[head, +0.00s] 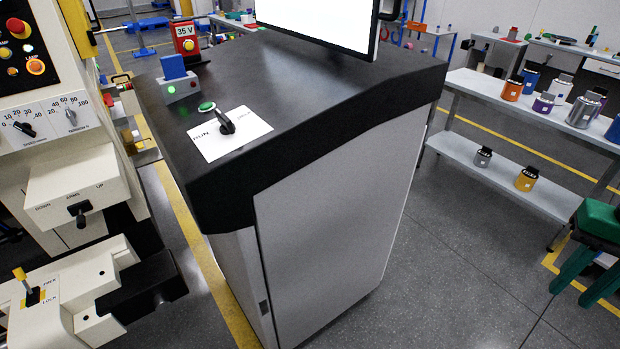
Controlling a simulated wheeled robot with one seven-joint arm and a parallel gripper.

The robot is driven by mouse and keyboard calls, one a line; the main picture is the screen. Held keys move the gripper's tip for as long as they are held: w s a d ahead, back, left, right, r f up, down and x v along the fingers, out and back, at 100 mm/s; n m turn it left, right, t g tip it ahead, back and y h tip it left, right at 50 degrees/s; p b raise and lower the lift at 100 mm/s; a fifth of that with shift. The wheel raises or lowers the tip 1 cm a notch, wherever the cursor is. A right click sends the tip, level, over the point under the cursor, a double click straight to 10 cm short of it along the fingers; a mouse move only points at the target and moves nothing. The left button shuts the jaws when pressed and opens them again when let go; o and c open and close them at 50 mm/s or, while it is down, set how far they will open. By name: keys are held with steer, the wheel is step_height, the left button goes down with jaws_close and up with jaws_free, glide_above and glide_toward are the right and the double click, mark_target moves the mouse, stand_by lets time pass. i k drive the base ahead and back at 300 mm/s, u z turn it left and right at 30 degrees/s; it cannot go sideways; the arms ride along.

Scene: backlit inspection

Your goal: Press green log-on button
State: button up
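A green button (207,107) with a pale rim sits on the black sloping top of a console (290,85), near its left edge. Just in front of it lies a white label plate (240,133) with a black rotary knob (225,122); "RUN" can be read on it. Behind the button is a grey block with a small green light (172,89) and a blue piece (173,67) on it. I cannot tell from the view which control carries a log-on label. My gripper does not show.
A white screen (325,18) stands on the console's back. A cream machine (70,150) with knobs, levers and red buttons stands close on the left. A shelf bench (530,110) with several canisters and a green stool (597,225) are at right. The grey floor between is clear.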

mark_target(208, 105)
steer(key=z, duration=1.05)
steer(key=k, duration=1.1)
steer(key=u, duration=1.4)
steer(key=i, duration=1)
steer(key=z, duration=0.05)
